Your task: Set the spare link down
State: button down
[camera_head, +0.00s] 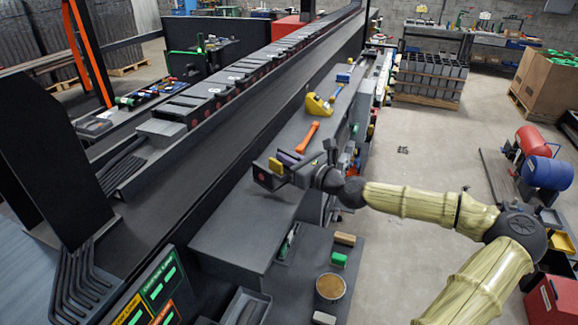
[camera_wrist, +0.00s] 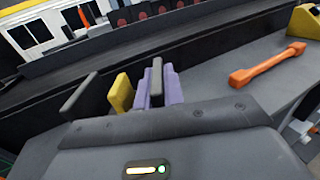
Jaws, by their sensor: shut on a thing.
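My gripper (camera_head: 279,170) reaches in from the right over the grey bench at the middle of the head view. In the wrist view its two dark fingers (camera_wrist: 126,68) stand apart, with a yellow piece (camera_wrist: 121,93) between them and a purple piece (camera_wrist: 173,86) behind and beside the right finger.
An orange double-ended tool (camera_head: 307,137) and a yellow tool (camera_head: 318,105) lie on the bench behind my gripper. The long conveyor with dark links (camera_head: 240,75) runs along the left.

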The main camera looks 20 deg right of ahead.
jog(key=shift+f, duration=0.1)
jog(key=shift+f+p, duration=0.5)
jog(key=shift+f, duration=1.3)
jog(key=shift+w+f, duration=0.1)
jog(key=shift+f, duration=0.05)
jog(key=c, duration=1.5)
grip_release()
